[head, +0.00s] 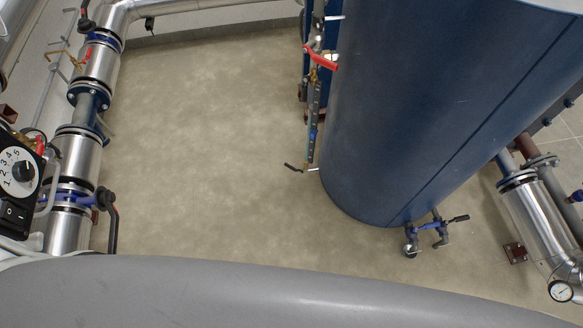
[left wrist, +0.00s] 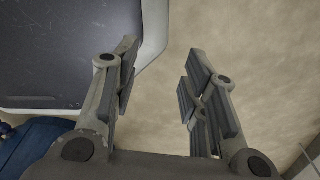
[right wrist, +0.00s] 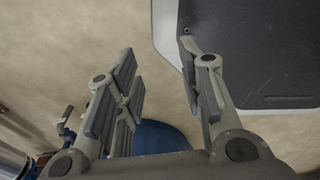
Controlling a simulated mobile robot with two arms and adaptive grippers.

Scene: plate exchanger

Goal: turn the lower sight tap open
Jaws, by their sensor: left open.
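The sight gauge (head: 312,110) is a thin upright fitting along the left side of the big blue tank (head: 430,110) in the head view. A red lever (head: 322,60) sits at its upper part. A small tap with a dark handle (head: 293,168) is at its lower end, the handle pointing left. My left gripper (left wrist: 160,68) is open and empty in the left wrist view, over bare floor. My right gripper (right wrist: 158,68) is open and empty in the right wrist view, also over floor. Neither gripper shows in the head view, and both are apart from the tap.
Silver pipes with blue flanges (head: 72,198) and a dial box (head: 22,172) stand at the left. A silver pipe (head: 540,215) and a gauge (head: 561,291) are at the right. The floor (head: 205,140) between is clear.

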